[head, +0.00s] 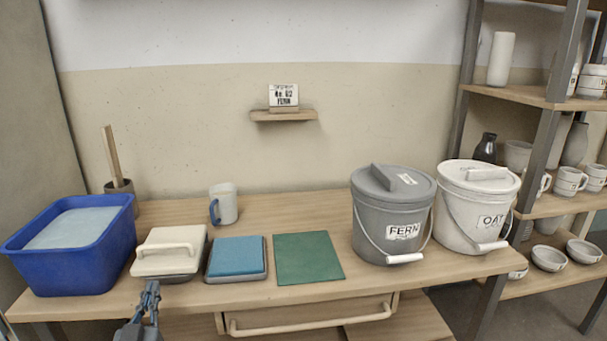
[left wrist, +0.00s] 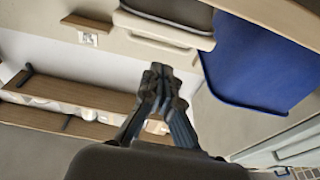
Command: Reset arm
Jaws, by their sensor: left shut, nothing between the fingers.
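My left gripper (head: 152,288) is at the table's front edge in the head view, just below the cream lidded box. It is shut and empty. In the left wrist view its fingertips (left wrist: 158,72) are together with nothing between them. My right gripper is in neither view. The grey bucket labelled FERN (head: 385,225) and the white bucket labelled OAT (head: 462,235) stand lidded and upright at the table's right, their handles hanging at the front.
The blue tub (head: 90,262) and cream lidded box (head: 165,262) are close to my left gripper. A blue pad in a tray (head: 237,257), green mat (head: 308,258) and mug (head: 226,205) are further right. A drawer handle (head: 310,323) sticks out below. Shelves (head: 560,205) hold pottery.

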